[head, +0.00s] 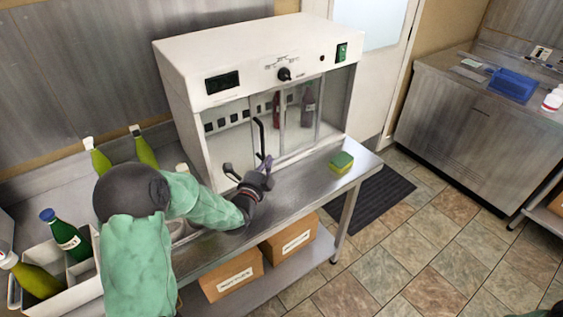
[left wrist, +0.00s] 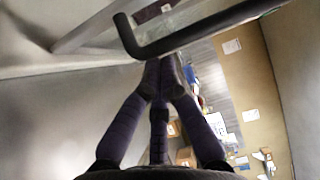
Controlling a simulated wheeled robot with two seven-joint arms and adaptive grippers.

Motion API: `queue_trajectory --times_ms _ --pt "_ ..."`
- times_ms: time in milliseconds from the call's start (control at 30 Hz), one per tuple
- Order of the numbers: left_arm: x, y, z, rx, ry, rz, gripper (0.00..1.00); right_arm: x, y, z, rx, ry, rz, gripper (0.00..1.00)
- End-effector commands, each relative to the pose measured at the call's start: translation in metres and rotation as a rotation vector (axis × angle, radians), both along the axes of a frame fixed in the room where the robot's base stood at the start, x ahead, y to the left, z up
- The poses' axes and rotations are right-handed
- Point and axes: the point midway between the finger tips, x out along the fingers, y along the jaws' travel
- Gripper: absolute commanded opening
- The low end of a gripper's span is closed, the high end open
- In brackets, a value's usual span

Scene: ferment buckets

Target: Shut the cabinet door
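The white cabinet (head: 235,65) stands on the steel bench with a control panel above its glazed front. A black bar handle (head: 261,137) stands out from the front, and another small black fitting (head: 230,172) shows lower left. Clear panes make the door's exact angle hard to tell. My left gripper (head: 267,163) is just below and beside the bar handle. In the left wrist view its dark fingers (left wrist: 166,62) converge at the tips with nothing seen between them. The black handle (left wrist: 165,45) passes close beyond the tips; contact cannot be told.
Green bottles (head: 66,237) stand in a white crate at left, with more behind. Cardboard boxes (head: 232,275) sit on the lower shelf. Tiled floor (head: 430,240) is open at right.

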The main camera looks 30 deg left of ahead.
Motion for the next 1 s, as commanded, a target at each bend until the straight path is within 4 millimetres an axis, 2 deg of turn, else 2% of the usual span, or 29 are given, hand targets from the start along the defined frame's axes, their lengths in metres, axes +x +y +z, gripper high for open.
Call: queue_trajectory --times_ms 33,100,333,533,1000 --pt "-0.011 0.009 -0.001 0.005 -0.004 0.012 0.00 0.000 0.000 -0.007 0.000 0.000 0.000 1.00" --pt "-0.023 0.013 -0.001 0.003 -0.002 0.011 0.00 0.000 0.000 -0.011 0.000 0.000 0.000 1.00" --pt "-0.047 0.022 0.000 0.001 -0.001 0.008 0.00 0.000 0.000 -0.019 0.000 0.000 0.000 1.00" --pt "-0.053 0.024 0.000 0.000 0.000 0.005 0.00 0.000 0.000 -0.021 0.000 0.000 0.000 1.00" --pt "-0.050 0.024 -0.001 0.000 0.000 0.001 0.00 0.000 0.000 -0.023 0.000 0.000 0.000 1.00"
